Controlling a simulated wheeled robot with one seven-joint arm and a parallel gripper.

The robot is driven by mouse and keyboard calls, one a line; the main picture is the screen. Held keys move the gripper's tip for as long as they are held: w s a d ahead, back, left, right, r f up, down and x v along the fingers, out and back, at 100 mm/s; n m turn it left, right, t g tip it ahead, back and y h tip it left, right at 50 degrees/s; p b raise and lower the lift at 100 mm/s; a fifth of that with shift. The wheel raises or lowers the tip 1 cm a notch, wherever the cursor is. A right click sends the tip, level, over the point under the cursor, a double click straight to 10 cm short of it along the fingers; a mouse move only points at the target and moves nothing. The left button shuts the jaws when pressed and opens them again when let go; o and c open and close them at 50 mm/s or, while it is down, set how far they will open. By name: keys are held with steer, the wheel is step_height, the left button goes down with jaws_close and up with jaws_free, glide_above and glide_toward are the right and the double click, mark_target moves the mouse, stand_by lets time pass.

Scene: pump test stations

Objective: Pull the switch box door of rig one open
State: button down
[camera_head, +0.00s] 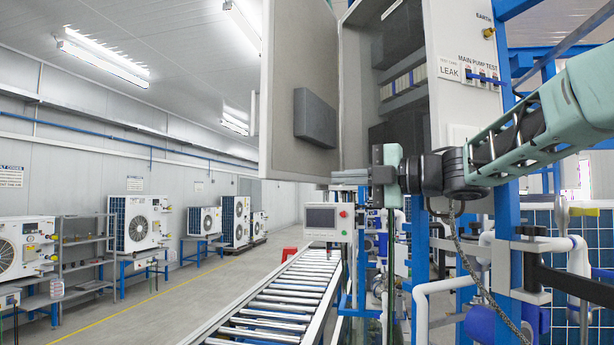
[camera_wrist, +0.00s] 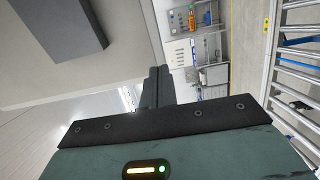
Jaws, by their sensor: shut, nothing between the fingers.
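The switch box (camera_head: 435,62) hangs on the blue rig frame at the upper middle of the head view. Its light grey door (camera_head: 285,55) stands wide open, swung out to the left, with a dark grey block (camera_head: 315,117) on its inner face. Shelves and components show inside the box. My gripper (camera_head: 345,178) is in front of the box's lower edge, near the bottom of the door, its fingers pointing left. In the wrist view the fingers (camera_wrist: 158,80) are together and empty, beside the door's inner face (camera_wrist: 100,75). Whether they touch the door cannot be told.
A roller conveyor (camera_head: 280,305) runs below the door. A control panel with a screen (camera_head: 328,220) stands under the box. White pipes (camera_head: 422,300) and blue frame posts are at the right. Open floor (camera_head: 170,310) lies left of the conveyor.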

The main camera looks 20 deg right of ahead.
mark_target(287, 180)
steer(key=p+x, duration=0.4)
steer(key=x, duration=0.4)
steer(key=shift+w+a+r, duration=0.1)
steer(key=shift+w+a, duration=0.15)
steer(key=shift+a, duration=0.05)
steer(key=shift+w+a, duration=0.35)
steer(key=shift+w, duration=0.1)
